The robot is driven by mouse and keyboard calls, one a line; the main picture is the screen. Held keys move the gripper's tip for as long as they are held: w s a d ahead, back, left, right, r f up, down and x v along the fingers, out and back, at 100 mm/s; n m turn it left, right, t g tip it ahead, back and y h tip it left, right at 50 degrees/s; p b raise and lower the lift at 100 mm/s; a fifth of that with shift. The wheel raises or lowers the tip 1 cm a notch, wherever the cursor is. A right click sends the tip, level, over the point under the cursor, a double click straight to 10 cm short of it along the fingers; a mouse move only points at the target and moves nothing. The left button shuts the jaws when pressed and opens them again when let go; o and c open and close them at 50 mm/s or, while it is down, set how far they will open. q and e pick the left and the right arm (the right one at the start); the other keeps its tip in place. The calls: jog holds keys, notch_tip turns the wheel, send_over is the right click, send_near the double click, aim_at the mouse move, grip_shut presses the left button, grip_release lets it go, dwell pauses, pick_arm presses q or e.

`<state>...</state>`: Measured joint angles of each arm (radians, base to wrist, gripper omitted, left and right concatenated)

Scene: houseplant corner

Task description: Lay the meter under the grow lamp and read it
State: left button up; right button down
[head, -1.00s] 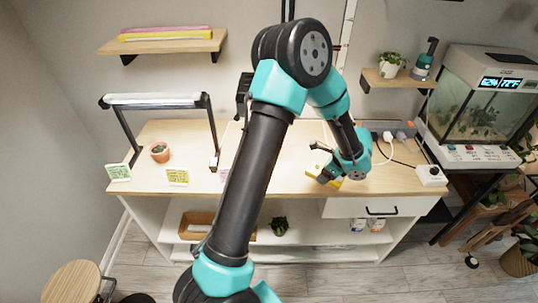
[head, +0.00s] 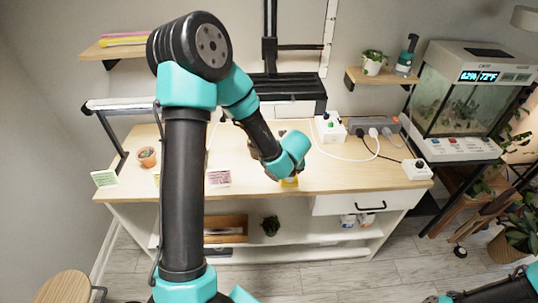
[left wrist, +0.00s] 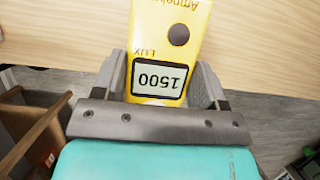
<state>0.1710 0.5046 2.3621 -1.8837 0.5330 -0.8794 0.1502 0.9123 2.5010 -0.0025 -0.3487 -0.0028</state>
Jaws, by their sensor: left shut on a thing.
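The yellow light meter (left wrist: 172,22) is in my left gripper (left wrist: 160,82) in the left wrist view, with a jaw on each side of it. Its display (left wrist: 158,78) shows 1500, upside down in that view, beside the word LUX. In the head view my left gripper (head: 287,176) is over the front of the bench top, right of the pink card, and only a little yellow of the meter (head: 289,182) shows under it. The grow lamp (head: 135,104) is a white bar on a black frame at the left; my arm hides its right end. My right gripper is out of view.
A small potted cactus (head: 147,157) stands beneath the lamp. A pale green card (head: 105,178) and a pink card (head: 218,178) stand along the front edge; a yellow one is mostly hidden. A white box (head: 330,128), power strip (head: 372,125) and cables lie to the right.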

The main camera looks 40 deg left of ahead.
pick_arm(q)
jog(key=w+a, duration=0.2)
jog(key=w, duration=0.2)
jog(key=w+a+f, duration=0.1)
jog(key=w+a, duration=0.2)
jog(key=w, duration=0.1)
jog(key=w+a, duration=0.3)
jog(key=w, duration=0.2)
jog(key=shift+f, duration=0.2)
jog(key=shift+w+a, duration=0.15)
jog(key=shift+w, duration=0.2)
jog(key=shift+f, duration=1.8)
jog(key=shift+f, duration=0.15)
jog(key=o, duration=1)
